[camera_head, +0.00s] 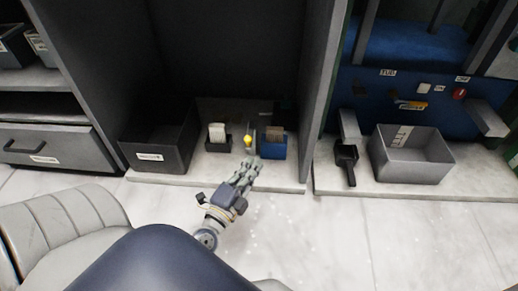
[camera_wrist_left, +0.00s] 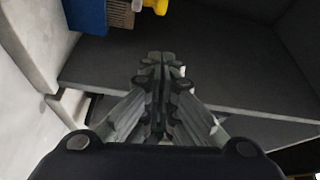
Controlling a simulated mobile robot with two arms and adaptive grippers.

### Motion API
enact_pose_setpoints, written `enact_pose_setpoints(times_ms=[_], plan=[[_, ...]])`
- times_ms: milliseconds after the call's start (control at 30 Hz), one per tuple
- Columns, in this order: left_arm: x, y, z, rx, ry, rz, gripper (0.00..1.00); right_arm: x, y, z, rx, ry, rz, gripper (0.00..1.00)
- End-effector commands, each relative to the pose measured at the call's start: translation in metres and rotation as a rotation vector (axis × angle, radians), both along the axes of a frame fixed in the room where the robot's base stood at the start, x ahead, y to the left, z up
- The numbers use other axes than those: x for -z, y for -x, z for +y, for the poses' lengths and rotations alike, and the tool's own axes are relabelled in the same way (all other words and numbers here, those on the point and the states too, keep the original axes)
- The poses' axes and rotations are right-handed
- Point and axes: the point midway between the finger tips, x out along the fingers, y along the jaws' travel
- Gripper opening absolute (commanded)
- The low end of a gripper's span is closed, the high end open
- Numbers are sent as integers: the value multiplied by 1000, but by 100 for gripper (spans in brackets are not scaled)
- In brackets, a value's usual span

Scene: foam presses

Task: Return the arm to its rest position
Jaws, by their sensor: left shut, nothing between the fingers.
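My left gripper (camera_head: 247,170) reaches out over the floor in front of the grey open cabinet in the head view. Its fingers point toward the cabinet's low shelf. In the left wrist view the fingers (camera_wrist_left: 160,62) are shut together with nothing between them. The gripper looks apart from the shelf and the items on it, though the exact gap is hard to tell. My right gripper is not in either view.
On the low shelf stand a dark bin (camera_head: 160,165), a small box with white cards (camera_head: 217,134), a yellow object (camera_head: 248,140) and a blue box (camera_head: 272,148). A grey bin (camera_head: 412,170) and black scoop (camera_head: 346,160) stand right. Open floor (camera_head: 300,240) lies in front.

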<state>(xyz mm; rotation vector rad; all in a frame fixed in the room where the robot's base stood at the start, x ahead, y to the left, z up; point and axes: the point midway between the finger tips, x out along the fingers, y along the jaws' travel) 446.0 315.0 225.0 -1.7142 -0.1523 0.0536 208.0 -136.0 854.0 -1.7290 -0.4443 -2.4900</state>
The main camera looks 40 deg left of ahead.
Motion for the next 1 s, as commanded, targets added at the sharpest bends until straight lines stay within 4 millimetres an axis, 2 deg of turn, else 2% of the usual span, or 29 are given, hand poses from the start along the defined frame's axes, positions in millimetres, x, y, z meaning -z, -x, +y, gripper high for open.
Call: enact_pose_setpoints(times_ms=[100,200,467,567,633,767,867,900,967,1000], plan=[[0,12,-1,2,-2,2,0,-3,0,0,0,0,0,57],[1,16,-2,2,0,1,0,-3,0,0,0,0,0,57],[-4,15,-7,11,25,14,0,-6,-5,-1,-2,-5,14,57],[-16,9,-25,49,104,58,0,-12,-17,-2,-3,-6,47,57],[-30,3,-49,107,194,99,0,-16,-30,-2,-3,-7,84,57],[-77,-4,-113,282,405,146,0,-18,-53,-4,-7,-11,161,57],[-132,-3,-163,446,559,130,0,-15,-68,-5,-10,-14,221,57],[-157,-1,-181,513,616,110,0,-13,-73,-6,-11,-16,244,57],[-196,4,-204,611,695,71,0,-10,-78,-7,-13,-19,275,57],[-223,8,-216,672,744,38,0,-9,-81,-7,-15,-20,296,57]])
